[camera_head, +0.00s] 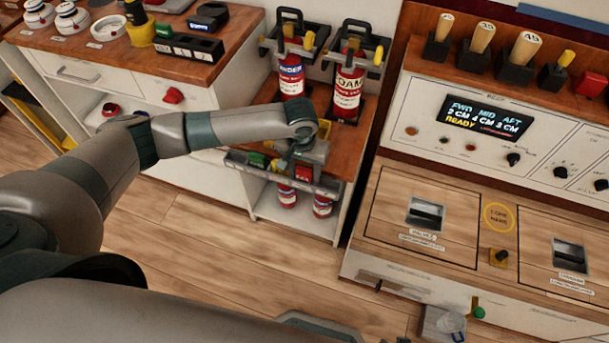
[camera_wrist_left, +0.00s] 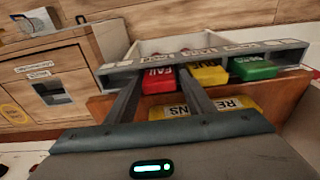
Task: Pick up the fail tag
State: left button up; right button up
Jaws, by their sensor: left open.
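The red fail tag (camera_wrist_left: 158,80) hangs at the left of the tag rail (camera_wrist_left: 220,58) in the left wrist view, lettered FAIL. A yellow tag (camera_wrist_left: 208,75) and a green tag (camera_wrist_left: 253,69) are to its right. My left gripper (camera_wrist_left: 160,78) is open, with one finger on each side of the fail tag; whether either finger touches it I cannot tell. In the head view the left gripper (camera_head: 302,152) is over the rail at the cabinet front, and the fail tag (camera_head: 303,172) shows partly beneath it.
Two red extinguishers, one lettered FOAM (camera_head: 348,88), stand in holders behind my gripper. A yellow lettered plate (camera_wrist_left: 232,106) is below the tags. More red bottles (camera_head: 287,196) sit under the rail. A console with a display (camera_head: 487,106) is at right. Wooden floor (camera_head: 220,255) is clear.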

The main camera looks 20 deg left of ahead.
aim_at(308, 170)
pick_arm(q)
jog(key=shift+c, duration=0.2)
jog(key=c, duration=0.7)
jog(key=shift+c, duration=0.2)
jog(key=shift+r, duration=0.15)
jog(key=shift+r, duration=0.55)
jog(key=r, duration=0.2)
jog(key=d+r, duration=0.1)
jog(key=shift+s+r, duration=0.2)
jog(key=shift+s, duration=0.15)
jog(key=s+d+r, duration=0.6)
jog(key=s+d, duration=0.1)
jog(key=shift+d+r, duration=0.15)
jog(key=shift+d, duration=0.25)
